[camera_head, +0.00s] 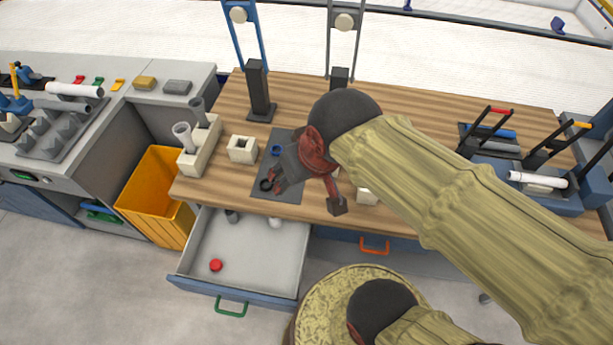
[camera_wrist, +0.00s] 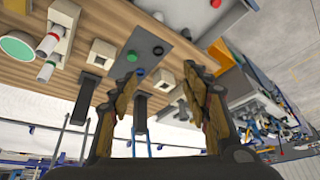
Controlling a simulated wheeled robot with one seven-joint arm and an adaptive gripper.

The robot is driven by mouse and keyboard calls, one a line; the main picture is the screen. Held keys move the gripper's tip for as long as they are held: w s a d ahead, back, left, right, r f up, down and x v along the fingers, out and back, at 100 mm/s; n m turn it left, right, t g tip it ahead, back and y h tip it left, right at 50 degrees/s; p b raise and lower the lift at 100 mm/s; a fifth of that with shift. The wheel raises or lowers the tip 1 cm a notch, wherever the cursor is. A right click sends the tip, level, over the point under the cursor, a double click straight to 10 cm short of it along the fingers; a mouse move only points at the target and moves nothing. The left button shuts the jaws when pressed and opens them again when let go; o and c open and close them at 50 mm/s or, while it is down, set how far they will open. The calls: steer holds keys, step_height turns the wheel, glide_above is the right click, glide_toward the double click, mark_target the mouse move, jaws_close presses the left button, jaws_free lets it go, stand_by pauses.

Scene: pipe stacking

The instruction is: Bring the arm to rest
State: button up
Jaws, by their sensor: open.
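My gripper (camera_head: 280,180) hangs over the dark grey mat (camera_head: 262,193) on the wooden table in the head view. In the wrist view my gripper (camera_wrist: 158,92) has its two fingers spread apart with nothing between them. My arm comes in from the lower right of the head view and hides part of the table. A small blue ring (camera_head: 276,150) and a black ring (camera_head: 266,185) show on the mat near my gripper. I cannot tell whether a fingertip touches the mat.
An open drawer (camera_head: 238,285) holds a red piece (camera_head: 215,265) and other small parts. A yellow bin (camera_head: 160,198) stands left of the table. A white block (camera_head: 242,149) and a holder with upright pipes (camera_head: 200,146) stand on the table. Racks with pipes are at right.

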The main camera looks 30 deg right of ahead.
steer(key=shift+s+d+r+n, duration=0.2)
steer(key=shift+s+d, duration=0.1)
steer(key=shift+s, duration=0.3)
steer(key=shift+s+d+r+n, duration=0.15)
steer(key=shift+s+d, duration=0.15)
steer(key=shift+s, duration=0.25)
